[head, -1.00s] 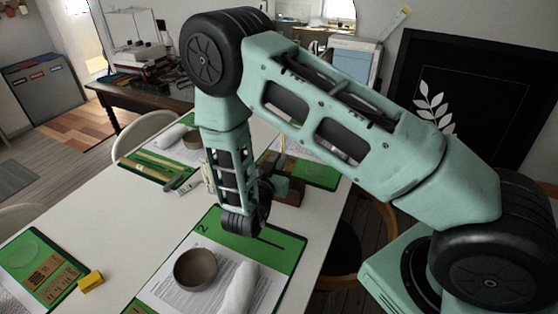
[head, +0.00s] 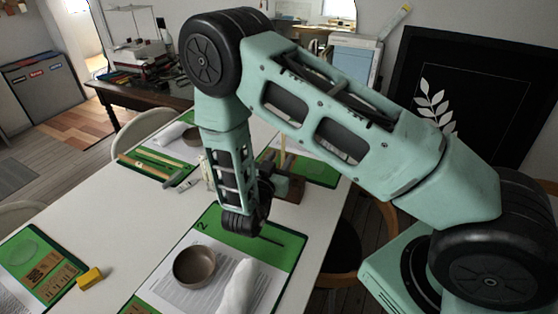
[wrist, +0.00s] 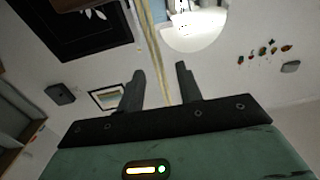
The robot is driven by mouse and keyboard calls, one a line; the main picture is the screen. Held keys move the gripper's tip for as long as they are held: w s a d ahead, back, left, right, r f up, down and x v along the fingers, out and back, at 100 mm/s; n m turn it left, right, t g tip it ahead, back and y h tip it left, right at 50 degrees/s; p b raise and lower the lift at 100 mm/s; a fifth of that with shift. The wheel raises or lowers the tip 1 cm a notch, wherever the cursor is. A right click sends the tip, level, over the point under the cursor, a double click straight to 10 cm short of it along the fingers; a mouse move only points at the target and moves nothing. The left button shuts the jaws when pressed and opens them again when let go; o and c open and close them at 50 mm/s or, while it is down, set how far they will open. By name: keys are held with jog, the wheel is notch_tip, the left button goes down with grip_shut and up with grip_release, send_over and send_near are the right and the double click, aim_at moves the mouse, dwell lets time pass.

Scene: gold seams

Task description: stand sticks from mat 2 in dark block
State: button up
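Mat 2 (head: 222,217) is green with a printed 2 and lies at the near end of the white table. A thin dark line (head: 270,239) runs across it; I cannot tell whether it is a stick or a marking. The dark brown block (head: 294,190) stands beyond the mat, partly behind my gripper (head: 278,185). A pale upright stick (head: 283,150) shows above the block; its foot is hidden. In the wrist view my gripper (wrist: 158,78) has its fingers apart. A thin tan strip (wrist: 153,45) passes between them, apparently the stick, touching neither finger clearly.
A brown bowl (head: 194,267) and a white rolled napkin (head: 239,286) sit on mat 2. A yellow block (head: 90,278) lies on the table to the left. More green mats lie at the left and far side. Bare white table (head: 120,225) lies between them.

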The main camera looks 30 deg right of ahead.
dwell(0.6)
jog(key=v, duration=0.9)
dwell(0.5)
notch_tip(320, 180, up, 6)
jog(key=p, duration=0.4)
jog(key=shift+p, duration=0.35)
dwell(0.4)
